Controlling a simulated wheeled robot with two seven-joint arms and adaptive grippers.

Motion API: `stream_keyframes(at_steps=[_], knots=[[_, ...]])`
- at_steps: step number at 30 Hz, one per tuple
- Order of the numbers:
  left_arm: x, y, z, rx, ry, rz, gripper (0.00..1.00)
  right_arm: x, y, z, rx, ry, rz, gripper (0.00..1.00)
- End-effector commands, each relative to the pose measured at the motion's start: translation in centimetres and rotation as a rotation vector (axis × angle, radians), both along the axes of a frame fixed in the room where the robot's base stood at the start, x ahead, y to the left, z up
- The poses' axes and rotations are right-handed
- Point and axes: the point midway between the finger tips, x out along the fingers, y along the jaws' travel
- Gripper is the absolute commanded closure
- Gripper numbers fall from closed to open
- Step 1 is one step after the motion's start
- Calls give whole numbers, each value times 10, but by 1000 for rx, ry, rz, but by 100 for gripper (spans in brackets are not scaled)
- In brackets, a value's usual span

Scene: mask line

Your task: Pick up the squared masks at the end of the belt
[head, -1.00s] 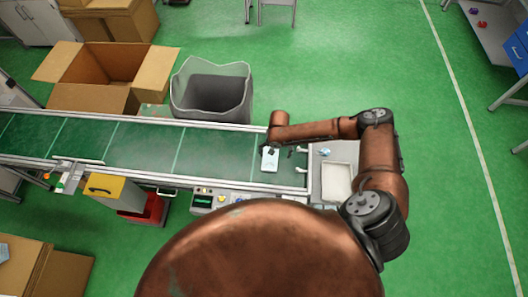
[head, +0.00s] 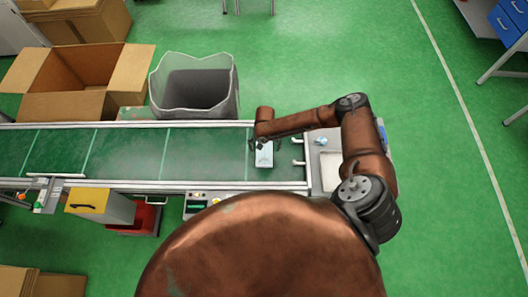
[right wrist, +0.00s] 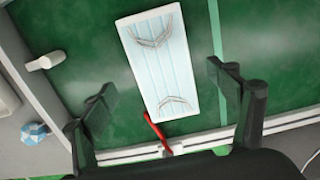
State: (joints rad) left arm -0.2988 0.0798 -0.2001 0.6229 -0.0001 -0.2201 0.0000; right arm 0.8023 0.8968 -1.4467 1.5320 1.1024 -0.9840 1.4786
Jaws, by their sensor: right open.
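A squared mask (head: 264,158) lies flat on the green belt (head: 205,155) near its right end. In the right wrist view the mask (right wrist: 158,60) is a white-edged, pale blue pleated rectangle with thin grey ear loops lying on it. My right gripper (head: 260,144) is over the mask's far end in the head view. In the right wrist view its two dark fingers (right wrist: 162,85) are spread wide, one on each side of the mask's lower part. Nothing is between them in their grip, and the height gap is hard to judge. My left gripper is not in view.
A crumpled blue item (head: 321,141) lies beside a pale tray (head: 329,170) past the belt's end. A grey bin (head: 195,90) and an open cardboard box (head: 68,100) stand behind the belt. A red strip (right wrist: 157,130) shows near the belt's edge.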

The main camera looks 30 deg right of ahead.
Motion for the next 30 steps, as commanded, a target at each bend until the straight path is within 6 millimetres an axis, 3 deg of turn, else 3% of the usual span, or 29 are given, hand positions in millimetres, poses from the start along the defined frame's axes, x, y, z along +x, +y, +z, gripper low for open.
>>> stream_keyframes(at_steps=[7,17,30], knots=[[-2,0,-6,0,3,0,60,-1,2,-36,-1,2,-3,19],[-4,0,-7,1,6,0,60,-2,2,-42,1,1,-4,20],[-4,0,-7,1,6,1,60,-2,1,-42,1,1,-5,50]])
